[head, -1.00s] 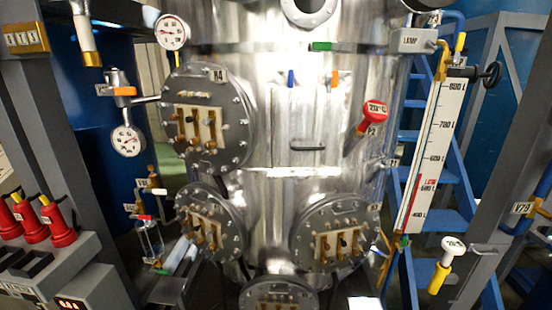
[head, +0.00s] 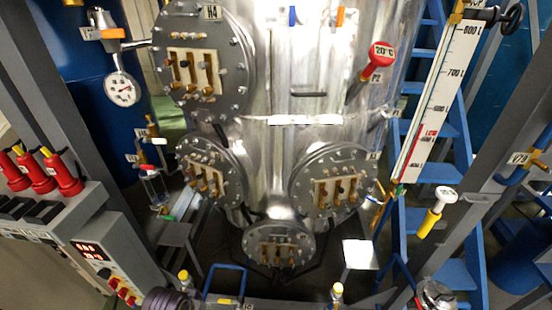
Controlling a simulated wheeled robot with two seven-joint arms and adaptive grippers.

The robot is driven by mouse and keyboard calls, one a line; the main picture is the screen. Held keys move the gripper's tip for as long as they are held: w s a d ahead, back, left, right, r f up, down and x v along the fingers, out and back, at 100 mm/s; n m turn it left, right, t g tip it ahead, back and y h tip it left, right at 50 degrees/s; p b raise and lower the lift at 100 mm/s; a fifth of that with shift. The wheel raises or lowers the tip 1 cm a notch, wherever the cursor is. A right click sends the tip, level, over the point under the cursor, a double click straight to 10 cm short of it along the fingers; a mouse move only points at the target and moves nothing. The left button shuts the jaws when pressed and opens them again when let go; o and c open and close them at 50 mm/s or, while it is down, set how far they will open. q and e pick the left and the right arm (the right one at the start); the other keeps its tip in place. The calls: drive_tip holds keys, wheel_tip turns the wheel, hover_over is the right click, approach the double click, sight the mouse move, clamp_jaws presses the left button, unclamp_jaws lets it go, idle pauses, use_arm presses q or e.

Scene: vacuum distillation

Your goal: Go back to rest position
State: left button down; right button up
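Neither of my grippers is in the head view, and no part of my arms shows clearly. The view looks down on a shiny steel vessel (head: 285,170). Round bolted flanges with brass terminals sit on it: one marked H4 (head: 203,62) at upper left, one at middle left (head: 211,172), one at middle right (head: 333,180) and one at the bottom (head: 278,245). A red 20°C dial thermometer (head: 381,55) sticks out at the upper right of the vessel.
A control panel with red connectors (head: 68,181) and a red digital display (head: 90,251) stands at left. A level scale (head: 440,100), blue stairs (head: 415,225) and a grey post (head: 490,190) are at right. A pressure gauge (head: 122,90) hangs at upper left.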

use_arm(q)
drive_tip(key=s+f+g, duration=0.1)
drive_tip(key=s+f, duration=0.1)
drive_tip(key=f, duration=1.3)
drive_tip(key=s+f, duration=0.3)
drive_tip(key=f, duration=1.2)
drive_tip(key=s+a+f, duration=0.2)
drive_tip(key=s+f, duration=0.7)
drive_tip(key=s, duration=0.1)
drive_tip(key=s+a+f+g, duration=0.1)
drive_tip(key=s+a+f, duration=0.1)
drive_tip(key=s+f, duration=0.7)
drive_tip(key=shift+s+a, duration=0.15)
drive_tip(key=shift+s, duration=0.95)
